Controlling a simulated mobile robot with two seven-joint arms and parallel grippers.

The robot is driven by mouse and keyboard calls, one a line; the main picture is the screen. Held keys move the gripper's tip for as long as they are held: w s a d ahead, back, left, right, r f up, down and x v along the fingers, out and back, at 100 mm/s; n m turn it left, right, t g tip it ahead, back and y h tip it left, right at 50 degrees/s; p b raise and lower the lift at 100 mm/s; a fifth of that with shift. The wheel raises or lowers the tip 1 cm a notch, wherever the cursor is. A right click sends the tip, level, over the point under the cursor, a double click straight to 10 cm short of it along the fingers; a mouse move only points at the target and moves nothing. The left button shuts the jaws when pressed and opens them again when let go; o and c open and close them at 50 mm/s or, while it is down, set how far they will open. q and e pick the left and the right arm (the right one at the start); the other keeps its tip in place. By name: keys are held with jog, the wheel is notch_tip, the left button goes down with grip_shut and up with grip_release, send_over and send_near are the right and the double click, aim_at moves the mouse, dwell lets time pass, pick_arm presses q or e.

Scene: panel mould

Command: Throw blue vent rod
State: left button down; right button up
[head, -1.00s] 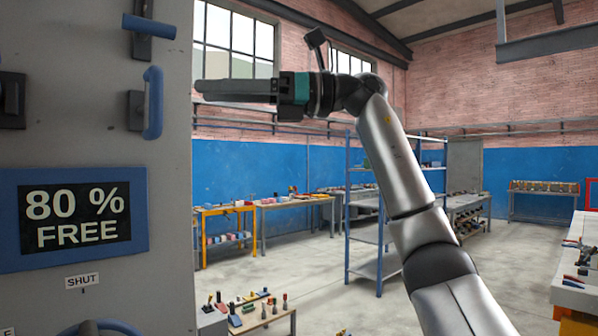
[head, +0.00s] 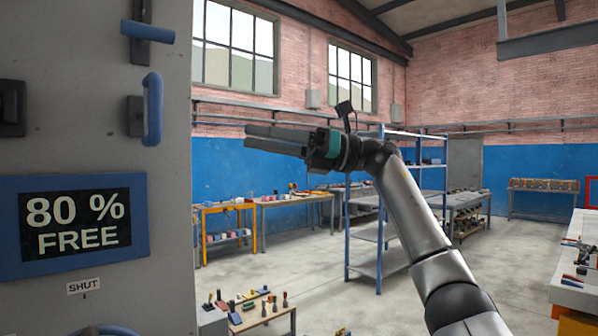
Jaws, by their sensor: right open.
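A grey panel (head: 60,150) fills the left side of the head view. A short blue rod (head: 148,31) sticks out sideways near its top, on a dark mount. Below it is an upright blue handle (head: 153,108) on a dark bracket. Part of another blue piece (head: 105,330) shows at the bottom edge, below a "SHUT" label (head: 84,286). I cannot tell for sure which blue part is the vent rod. My right gripper (head: 246,137) is open and empty, its fingers pointing left toward the panel and apart from it. My left gripper is not in view.
A display (head: 75,222) on the panel reads "80 % FREE". A low table with tools (head: 262,318) stands at the bottom. A blue shelf rack (head: 380,266) is behind my right arm, and a workbench (head: 572,290) is at the right. Open floor lies between.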

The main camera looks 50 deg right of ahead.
jog(key=d+f+m+t+p, duration=0.1)
jog(key=d+f+m+t, duration=0.2)
jog(key=d, duration=0.6)
jog(key=shift+w+f+m+p, duration=0.15)
jog(key=shift+f+m+p, duration=0.25)
jog(key=shift+f+m, duration=1)
jog(key=shift+f, duration=0.1)
jog(key=n+g+h+p, duration=0.2)
jog(key=n+g+p, duration=0.3)
jog(key=n, duration=0.4)
send_near(149, 102)
jog(key=shift+t, duration=0.7)
jog(key=p+x, duration=0.2)
jog(key=x, duration=0.2)
jog(key=p+x, duration=0.3)
jog(key=x, duration=0.1)
jog(key=p+x, duration=0.2)
jog(key=x, duration=0.2)
jog(key=shift+w+f+p, duration=0.2)
jog(key=shift+f+p, duration=0.1)
